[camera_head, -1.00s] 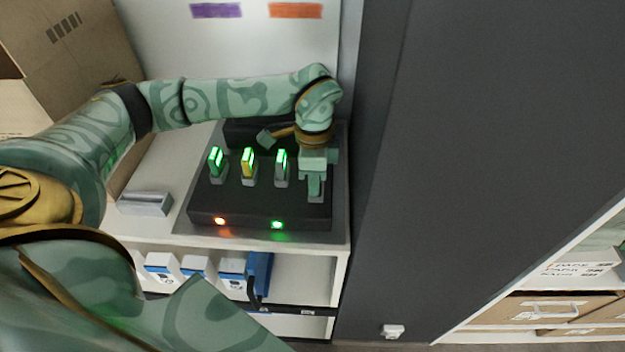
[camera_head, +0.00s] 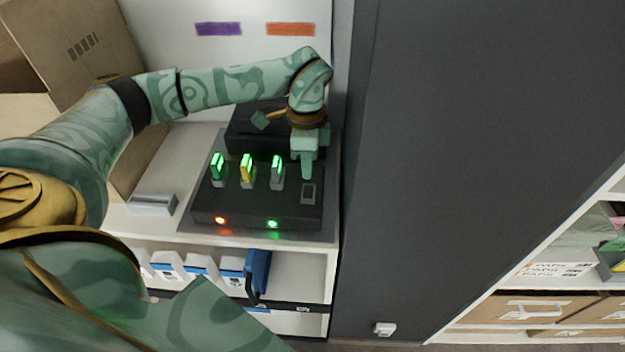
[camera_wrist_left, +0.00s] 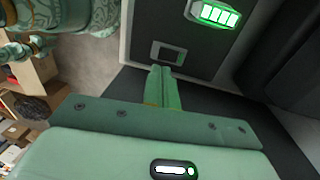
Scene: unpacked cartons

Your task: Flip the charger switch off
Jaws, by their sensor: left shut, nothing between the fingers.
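The charger (camera_head: 215,205) is a black box on the white shelf unit. My left gripper (camera_head: 308,174) is shut and empty, pointing down just behind the switch. In the left wrist view its fingertips (camera_wrist_left: 161,72) appear just short of the switch (camera_wrist_left: 168,53). My right gripper is not in view.
A grey block (camera_head: 152,204) lies left of the charger. A cardboard carton (camera_head: 80,60) stands at the back left. A dark panel (camera_head: 450,150) rises close on the right. Blue and white items (camera_head: 200,265) sit on the shelf below.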

